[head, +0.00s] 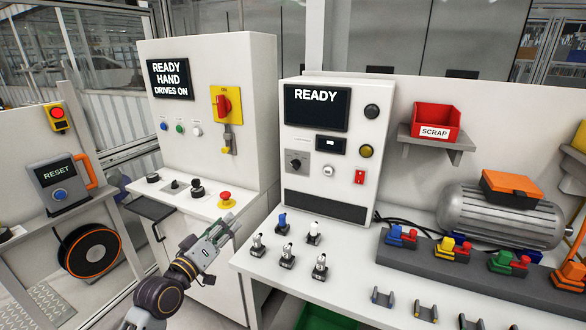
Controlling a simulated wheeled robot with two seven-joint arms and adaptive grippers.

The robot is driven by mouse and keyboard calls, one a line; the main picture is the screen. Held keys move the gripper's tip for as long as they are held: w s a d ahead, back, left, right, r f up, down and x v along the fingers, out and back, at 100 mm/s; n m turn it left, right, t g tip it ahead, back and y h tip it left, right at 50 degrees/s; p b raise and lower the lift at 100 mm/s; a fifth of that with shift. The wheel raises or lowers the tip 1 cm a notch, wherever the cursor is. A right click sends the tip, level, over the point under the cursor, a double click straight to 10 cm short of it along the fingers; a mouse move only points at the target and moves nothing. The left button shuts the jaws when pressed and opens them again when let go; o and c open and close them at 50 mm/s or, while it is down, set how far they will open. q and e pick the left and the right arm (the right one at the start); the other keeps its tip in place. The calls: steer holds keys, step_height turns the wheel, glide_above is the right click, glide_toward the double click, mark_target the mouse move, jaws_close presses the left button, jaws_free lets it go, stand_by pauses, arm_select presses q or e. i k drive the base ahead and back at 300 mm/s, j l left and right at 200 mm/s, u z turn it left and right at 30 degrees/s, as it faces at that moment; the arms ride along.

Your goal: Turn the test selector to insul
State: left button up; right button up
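The white test unit (365,205) stands right of centre, its screen (318,107) reading READY. On its front is a black rotary knob (297,161) on a grey plate, which looks like the test selector. Its markings are too small to read, so I cannot tell which position it points to. My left gripper (230,224) is in front of the drive cabinet's console, below and left of the knob and apart from it. It holds nothing that I can see, and its finger gap is unclear. My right gripper is not in view.
The drive cabinet (255,95) has a red emergency button (226,199) close to my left gripper. Several small probes (287,256) stand on the white bench (345,292) below the test unit. A motor (500,215) and a red scrap bin (436,120) are at the right.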

mark_target(295, 164)
steer(key=i+l, duration=0.3)
steer(key=i, duration=0.15)
steer(key=i+l, duration=0.25)
steer(key=i, duration=0.25)
